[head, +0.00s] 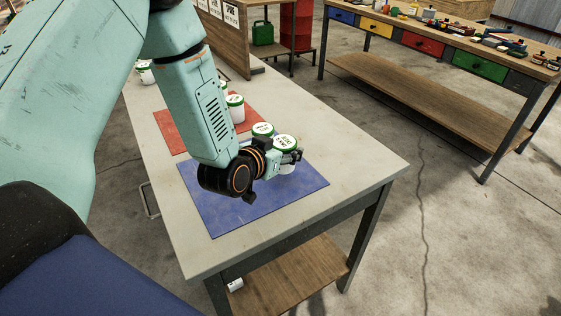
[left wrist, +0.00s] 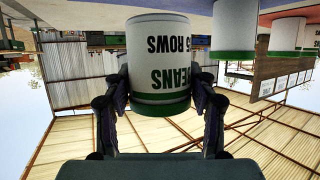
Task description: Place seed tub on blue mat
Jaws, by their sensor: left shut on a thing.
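A white seed tub (left wrist: 161,55) with a green rim and black lettering sits between the fingers of my left gripper (left wrist: 160,105) in the left wrist view, which is upside down. In the head view my left gripper (head: 289,158) is shut on this tub (head: 286,145) over the right part of the blue mat (head: 243,211). I cannot tell whether the tub touches the mat. A second tub (head: 262,130) stands close behind it, near the mat's far edge. My right gripper is not in view.
A red mat (head: 177,133) lies farther back on the grey table (head: 340,153), with a white tub (head: 236,109) on it. More tubs stand behind my arm. The table's right side is clear. A bench with coloured drawers (head: 425,44) stands beyond.

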